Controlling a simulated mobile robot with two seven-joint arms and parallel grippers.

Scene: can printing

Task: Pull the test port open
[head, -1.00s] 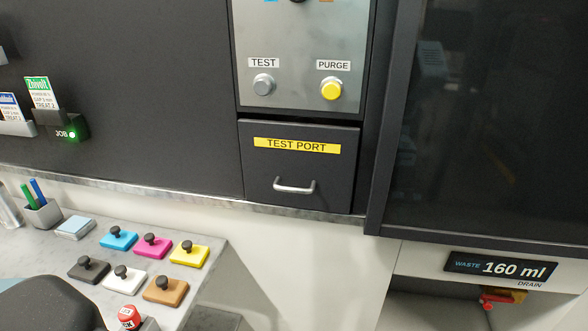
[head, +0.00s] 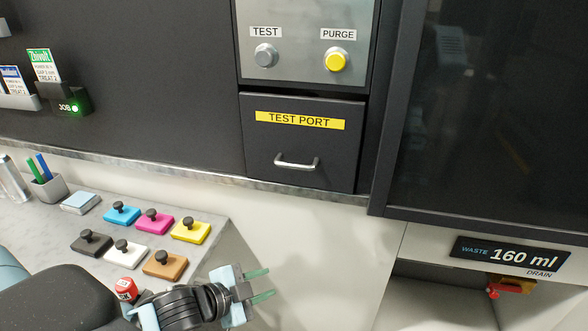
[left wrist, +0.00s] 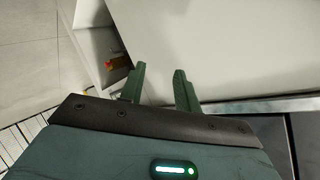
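The test port (head: 300,140) is a dark drawer front with a yellow TEST PORT label and a silver bar handle (head: 297,162). It looks shut, flush in the machine panel. My left gripper (head: 264,284) is below and to the left of the handle, well apart from it, beside the right end of the counter. Its green fingers are spread with nothing between them. They also show apart and empty in the left wrist view (left wrist: 158,82). The handle cannot be made out in the left wrist view. My right gripper is in neither view.
Above the port are a grey TEST button (head: 265,55) and a yellow PURGE button (head: 336,61). Several coloured knobbed blocks, such as a brown one (head: 165,264), sit on the counter (head: 68,228). A WASTE display (head: 510,256) is at lower right. Space before the port is clear.

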